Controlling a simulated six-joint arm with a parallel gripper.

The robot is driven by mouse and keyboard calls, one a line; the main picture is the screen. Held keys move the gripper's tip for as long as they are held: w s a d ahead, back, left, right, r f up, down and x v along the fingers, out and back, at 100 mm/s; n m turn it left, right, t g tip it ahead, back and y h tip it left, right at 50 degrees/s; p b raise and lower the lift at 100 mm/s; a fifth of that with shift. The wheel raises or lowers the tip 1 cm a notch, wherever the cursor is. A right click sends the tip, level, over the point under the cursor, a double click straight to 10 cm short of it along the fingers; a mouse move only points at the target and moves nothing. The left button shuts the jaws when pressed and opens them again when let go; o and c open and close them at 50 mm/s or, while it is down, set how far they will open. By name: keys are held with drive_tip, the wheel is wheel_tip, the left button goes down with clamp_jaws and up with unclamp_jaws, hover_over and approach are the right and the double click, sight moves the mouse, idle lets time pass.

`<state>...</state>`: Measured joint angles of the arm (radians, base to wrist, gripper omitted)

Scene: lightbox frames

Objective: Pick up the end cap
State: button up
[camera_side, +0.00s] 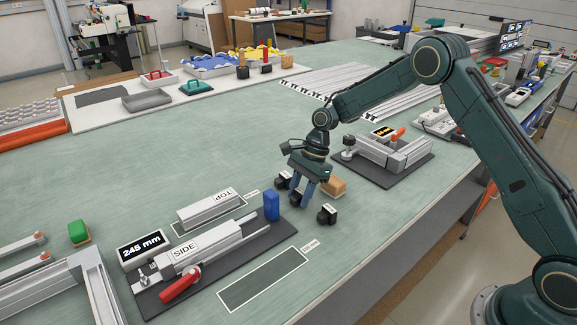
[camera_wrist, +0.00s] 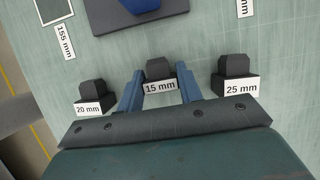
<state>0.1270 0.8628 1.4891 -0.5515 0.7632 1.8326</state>
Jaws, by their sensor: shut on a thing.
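Three small black end caps stand in a row on the green bench. In the wrist view their labels read 20 mm on the left cap (camera_wrist: 95,92), 15 mm on the middle cap (camera_wrist: 158,70) and 25 mm on the right cap (camera_wrist: 236,68). My gripper (camera_wrist: 159,82) has its two blue fingers on either side of the 15 mm cap and is shut on it. In the side view my gripper (camera_side: 301,198) points down over the row, partly hiding the middle cap. I cannot tell whether this cap touches the bench. The cap at the front (camera_side: 327,215) stands apart from my fingers.
A tan block (camera_side: 334,187) sits close behind my gripper. A dark plate with a SIDE-marked profile, red handle (camera_side: 181,284) and blue block (camera_side: 271,206) lies to the left. Another clamp fixture (camera_side: 388,152) stands behind to the right.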

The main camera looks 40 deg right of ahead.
sight(300, 192)
drive_tip(key=shift+r, duration=0.1)
wheel_tip(300, 192, up, 10)
drive_tip(key=shift+f, duration=0.1)
idle(0.5)
idle(0.6)
drive_tip(key=s+d+f+n+g+h, duration=0.1)
drive_tip(key=s+n, duration=0.1)
drive_tip(key=n, duration=0.2)
drive_tip(key=s+d+f+n+g, duration=0.1)
drive_tip(key=s+n, duration=0.1)
drive_tip(key=n, duration=0.2)
drive_tip(key=s+d+f+n+g+h, duration=0.1)
drive_tip(key=s+f+n+g, duration=0.1)
drive_tip(key=n, duration=0.3)
drive_tip(key=shift+d+h, duration=0.1)
drive_tip(key=shift+h, duration=0.2)
drive_tip(key=shift+s+d+f+n+h, duration=0.15)
drive_tip(key=shift+s+n+h, duration=0.25)
drive_tip(key=shift+n, duration=0.45)
drive_tip(key=shift+s+d+n+h, duration=0.2)
drive_tip(key=shift+s+n, duration=0.35)
drive_tip(key=shift+n, duration=0.25)
drive_tip(key=shift+s+d+f+n+h, duration=0.1)
drive_tip(key=shift+s+n+h, duration=0.3)
drive_tip(key=shift+n, duration=0.45)
